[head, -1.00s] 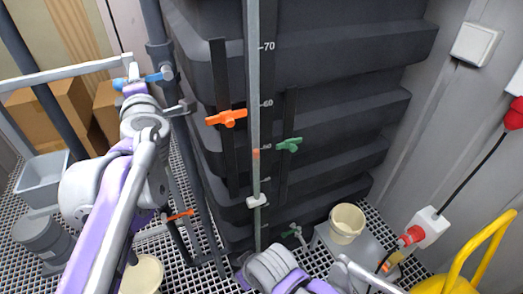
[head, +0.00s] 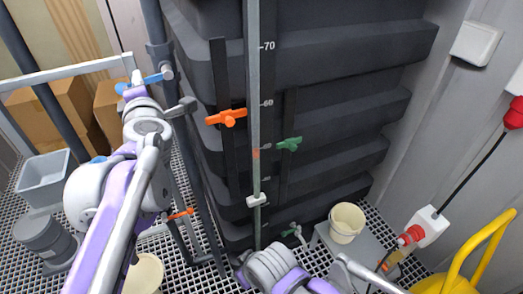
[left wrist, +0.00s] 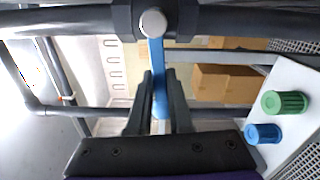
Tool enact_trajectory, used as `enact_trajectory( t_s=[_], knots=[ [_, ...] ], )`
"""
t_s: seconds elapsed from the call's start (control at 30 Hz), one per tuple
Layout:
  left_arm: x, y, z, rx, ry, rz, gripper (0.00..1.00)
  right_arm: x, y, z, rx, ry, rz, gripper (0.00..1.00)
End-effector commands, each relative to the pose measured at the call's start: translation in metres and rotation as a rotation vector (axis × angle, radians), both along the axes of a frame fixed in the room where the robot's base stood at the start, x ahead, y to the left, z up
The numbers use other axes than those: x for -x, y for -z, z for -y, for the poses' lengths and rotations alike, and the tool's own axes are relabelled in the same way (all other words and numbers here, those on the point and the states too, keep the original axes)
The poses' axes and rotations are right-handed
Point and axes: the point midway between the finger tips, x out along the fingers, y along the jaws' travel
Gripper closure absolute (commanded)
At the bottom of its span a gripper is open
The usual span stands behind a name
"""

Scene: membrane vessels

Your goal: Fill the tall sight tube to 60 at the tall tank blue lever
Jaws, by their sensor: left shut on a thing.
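The tall sight tube (head: 253,110) stands upright before the dark ribbed tank (head: 345,75), beside a scale with readable marks 70 and 60. A reddish band (head: 256,153) shows in the tube well below 60; I cannot tell whether it is the liquid level. A white fitting (head: 257,200) sits lower on the tube. The blue lever (head: 153,78) is on pipework left of the tank. My left gripper (head: 136,91) is at it; in the left wrist view the blue lever (left wrist: 158,60) runs between its shut fingers (left wrist: 157,88).
An orange lever (head: 227,118) and a green lever (head: 290,144) flank the tube. Another orange lever (head: 180,214) is low by the pipes. A cream bucket (head: 346,222) stands right, a grey tub (head: 44,178) left. A yellow frame (head: 485,250) is at bottom right.

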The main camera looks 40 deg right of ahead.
Motion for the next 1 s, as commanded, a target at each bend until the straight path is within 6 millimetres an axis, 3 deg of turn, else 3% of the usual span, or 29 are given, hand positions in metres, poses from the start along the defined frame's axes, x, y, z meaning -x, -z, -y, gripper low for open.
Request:
enact_trajectory(
  t_s=[1.0],
  knots=[
    [0.008, 0.046, 0.027, 0.876, 0.002, -0.252, 1.0, -0.009, -0.031, 0.0, 0.0, 0.0, 0.017, 0.5]
  ],
)
